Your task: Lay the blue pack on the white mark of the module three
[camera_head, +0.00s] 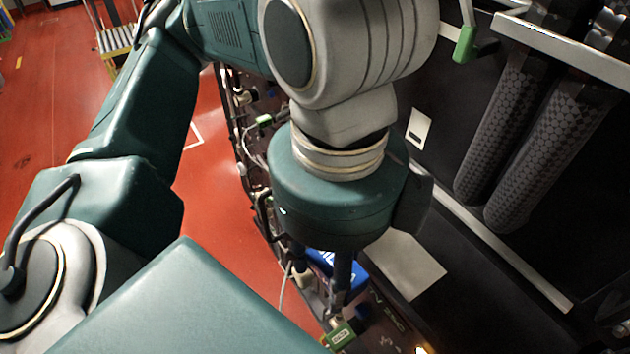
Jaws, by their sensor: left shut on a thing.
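My left gripper (322,275) hangs below the round teal wrist in the lower middle of the head view, its dark fingers pointing down. It is shut on the blue pack (354,274), which shows only partly as a blue face beneath the wrist. The rest of the pack is hidden by the wrist and fingers. A large whitish patch (408,265) lies on the dark surface just right of the pack. A smaller white mark (419,128) lies farther up on the dark surface. I cannot tell which one belongs to module three. My right gripper is not in view.
Cables and small connectors line the rack's left edge, with a green-labelled connector (342,336) near the bottom. Two thick ribbed dark hoses (545,140) and a pale rail (500,245) stand at right. A green-ended lever (465,44) is at the top. Red floor (215,210) lies left.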

